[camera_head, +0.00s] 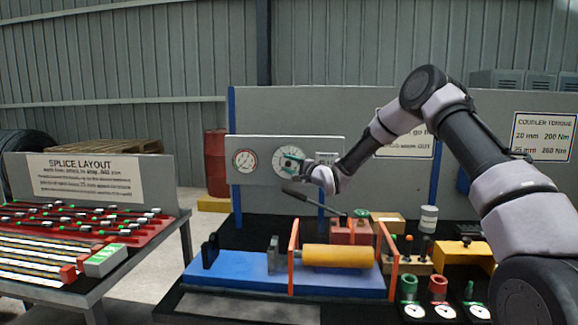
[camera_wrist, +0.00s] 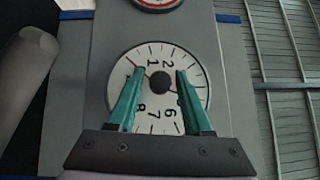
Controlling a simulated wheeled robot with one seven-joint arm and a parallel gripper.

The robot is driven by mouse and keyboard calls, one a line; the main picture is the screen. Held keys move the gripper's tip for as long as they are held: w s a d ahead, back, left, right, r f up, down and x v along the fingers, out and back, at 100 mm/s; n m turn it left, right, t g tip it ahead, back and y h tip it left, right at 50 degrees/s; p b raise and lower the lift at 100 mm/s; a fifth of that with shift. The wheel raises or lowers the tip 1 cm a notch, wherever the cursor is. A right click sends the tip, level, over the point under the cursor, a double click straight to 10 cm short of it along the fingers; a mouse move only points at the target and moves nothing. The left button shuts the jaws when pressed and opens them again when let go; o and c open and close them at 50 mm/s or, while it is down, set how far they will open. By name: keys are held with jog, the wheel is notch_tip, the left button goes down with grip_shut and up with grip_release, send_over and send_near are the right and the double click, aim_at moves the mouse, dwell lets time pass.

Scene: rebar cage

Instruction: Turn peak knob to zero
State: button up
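A large white dial (camera_head: 280,161) with black numbers is on the grey panel (camera_head: 262,142) behind the bench. In the wrist view the dial (camera_wrist: 150,120) has a dark round knob (camera_wrist: 160,83) at its centre. A thin red line runs from the centre to the upper left, and a short dark line runs toward the right. My gripper (camera_wrist: 160,72) is in front of the dial with its teal fingers on either side of the knob. Gaps show between the fingers and the knob. In the head view my gripper (camera_head: 293,161) partly covers the dial. The zero mark is not readable.
A smaller red-rimmed gauge (camera_head: 244,160) sits left of the dial on the same panel. Below is a blue bench rig with a yellow cylinder (camera_head: 338,256) and orange guards. A dark lever (camera_head: 305,196) rises just under my gripper. A splice table (camera_head: 100,240) stands at left.

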grip_shut()
